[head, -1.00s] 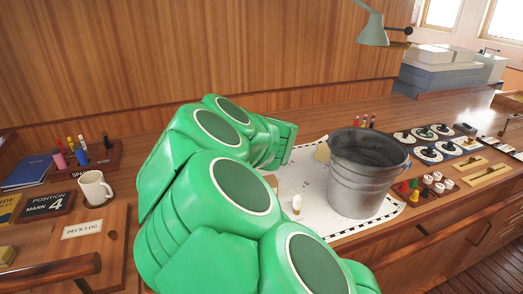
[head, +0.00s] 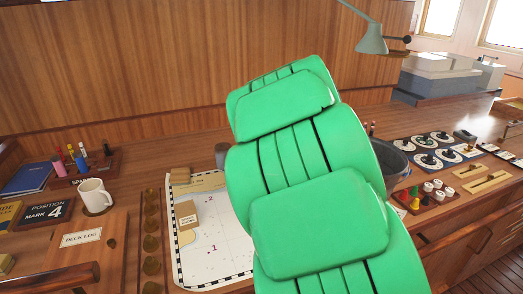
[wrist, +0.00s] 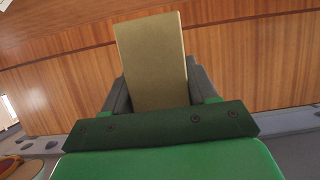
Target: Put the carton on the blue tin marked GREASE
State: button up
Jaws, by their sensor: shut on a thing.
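My gripper (wrist: 158,88) is shut on a plain tan carton (wrist: 151,58) in the wrist view. The carton stands up between the two dark grey fingers, slightly tilted, with wood panelling behind it. In the head view my green arm fills the middle and hides the carton. The blue tin marked GREASE does not show in either view. It may be behind my arm, but I cannot tell.
A chart (head: 208,247) lies on the wooden desk with small tan blocks (head: 187,214) on it. A metal bucket (head: 394,164) is mostly hidden behind my arm. A white mug (head: 94,195) stands at left. A lamp (head: 371,38) hangs at upper right.

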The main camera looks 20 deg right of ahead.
jog(key=w+f, duration=0.3)
jog(key=w, duration=0.1)
jog(key=w+d+f, duration=0.1)
jog(key=w+f, duration=0.2)
jog(key=w, duration=0.1)
jog(key=w+d+f, duration=0.1)
jog(key=w+f, duration=0.2)
jog(key=w, duration=0.1)
jog(key=shift+d, duration=0.25)
jog(key=shift+w+f, duration=0.15)
jog(key=shift+f, duration=1.45)
jog(key=o, duration=1.1)
jog(key=shift+f, duration=0.15)
jog(key=shift+s+r, duration=0.2)
jog(key=shift+v, duration=5.85)
